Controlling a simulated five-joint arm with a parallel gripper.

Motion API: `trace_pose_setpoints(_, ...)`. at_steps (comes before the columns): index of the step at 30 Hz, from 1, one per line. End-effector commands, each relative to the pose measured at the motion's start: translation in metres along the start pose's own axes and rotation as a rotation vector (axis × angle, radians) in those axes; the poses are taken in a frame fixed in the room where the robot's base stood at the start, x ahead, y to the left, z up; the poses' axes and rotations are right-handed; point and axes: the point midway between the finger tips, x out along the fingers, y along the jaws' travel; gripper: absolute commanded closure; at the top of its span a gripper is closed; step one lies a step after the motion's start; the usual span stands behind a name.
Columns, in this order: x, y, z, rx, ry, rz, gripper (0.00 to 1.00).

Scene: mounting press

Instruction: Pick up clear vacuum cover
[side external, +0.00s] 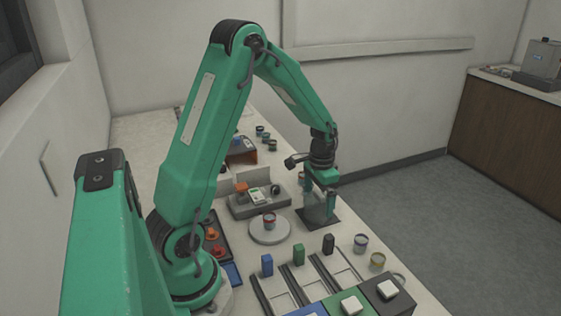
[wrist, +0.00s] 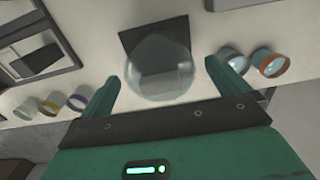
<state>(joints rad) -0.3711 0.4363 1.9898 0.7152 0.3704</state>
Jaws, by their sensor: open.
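The clear vacuum cover (wrist: 160,70) is a see-through round dome in the wrist view, in front of a dark square mat (wrist: 135,38). In the side view the cover (side external: 315,214) is a faint shape below my gripper (side external: 323,188), over the same mat (side external: 335,222). My gripper (wrist: 162,74) is open. In the wrist view its two green fingers appear on either side of the cover, with a visible gap to each. I cannot tell whether the fingertips are level with the cover or above it.
In the wrist view, several small cups stand at the left (wrist: 50,106) and two at the right (wrist: 268,62). In the side view, a round plate (side external: 262,240) bears a cup, and a grey device (side external: 257,200) stands behind it. Colored blocks and two cups (side external: 361,243) are nearer the front.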

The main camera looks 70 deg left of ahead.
Motion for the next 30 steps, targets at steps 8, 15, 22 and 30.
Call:
trace_pose_setpoints(8,0.027,0.001,0.000,0.000,-0.002,0.001,0.00)
trace_pose_setpoints(15,0.029,0.001,0.000,0.000,-0.001,0.000,0.00)
trace_pose_setpoints(22,0.029,0.000,-0.001,0.000,0.000,0.000,0.00)
trace_pose_setpoints(30,0.028,0.000,-0.001,0.000,0.000,0.000,0.35)
